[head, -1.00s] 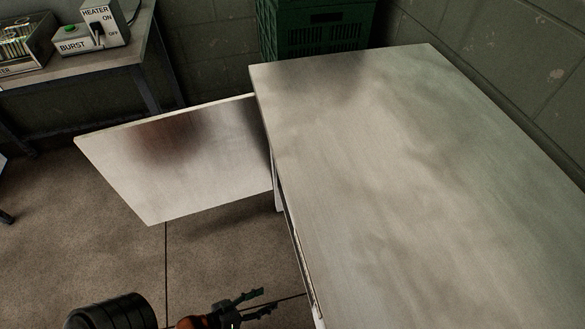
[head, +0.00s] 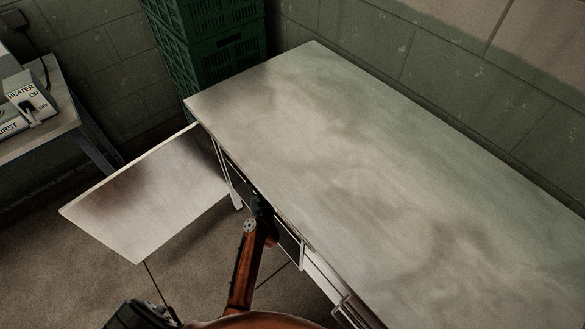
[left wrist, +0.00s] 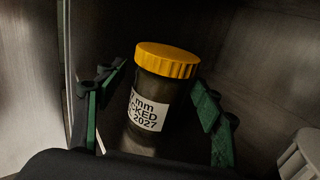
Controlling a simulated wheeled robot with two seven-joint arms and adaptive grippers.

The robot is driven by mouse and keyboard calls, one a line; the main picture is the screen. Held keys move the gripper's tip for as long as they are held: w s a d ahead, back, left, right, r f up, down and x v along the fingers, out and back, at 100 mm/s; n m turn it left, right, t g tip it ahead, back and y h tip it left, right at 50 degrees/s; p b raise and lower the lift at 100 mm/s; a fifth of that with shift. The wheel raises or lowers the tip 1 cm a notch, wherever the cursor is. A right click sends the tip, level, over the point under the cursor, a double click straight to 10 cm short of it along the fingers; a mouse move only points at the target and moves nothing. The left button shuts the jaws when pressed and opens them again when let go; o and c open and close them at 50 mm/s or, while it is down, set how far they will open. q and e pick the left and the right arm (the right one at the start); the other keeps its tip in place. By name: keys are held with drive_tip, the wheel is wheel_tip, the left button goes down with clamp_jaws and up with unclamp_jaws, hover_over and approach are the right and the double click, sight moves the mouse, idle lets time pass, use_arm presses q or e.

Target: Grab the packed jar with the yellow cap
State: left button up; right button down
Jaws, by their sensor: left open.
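The jar (left wrist: 147,112) shows in the left wrist view. It is dark, with a ribbed yellow cap (left wrist: 167,60) and a white label on which "mm", a partly hidden "CKED" and "2027" can be read. It stands in a dark, metal-walled space. My left gripper (left wrist: 158,84) is open, with one green-padded finger on each side of the jar. Gaps show between the pads and the jar. In the head view my left arm reaches into the opening under the metal table; the jar is hidden there. My right gripper is not in view.
A pale ribbed cap-like object (left wrist: 300,156) stands close on the right in the left wrist view. The metal table (head: 370,160) has a bare top. An open door panel (head: 150,190) sticks out left. Green crates (head: 215,45) stand behind; a bench with a heater switch (head: 28,105) is left.

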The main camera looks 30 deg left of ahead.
use_arm(q)
drive_tip(key=shift+w+a+f+n, duration=0.15)
drive_tip(key=shift+w+n, duration=0.1)
drive_tip(key=shift+n, duration=0.05)
drive_tip(key=shift+b+x, duration=0.3)
drive_tip(key=shift+x, duration=0.9)
drive_tip(key=b+x, duration=0.1)
drive_tip(key=x, duration=0.1)
drive_tip(key=f+x, duration=0.1)
drive_tip(key=x, duration=0.1)
drive_tip(key=shift+w+a+b, duration=0.2)
drive_tip(key=shift+b, duration=0.2)
drive_tip(key=shift+w+a+r, duration=0.1)
drive_tip(key=shift+w, duration=0.1)
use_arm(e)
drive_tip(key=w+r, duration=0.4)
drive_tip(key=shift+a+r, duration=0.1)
use_arm(q)
clamp_jaws()
drive_tip(key=shift+r, duration=0.1)
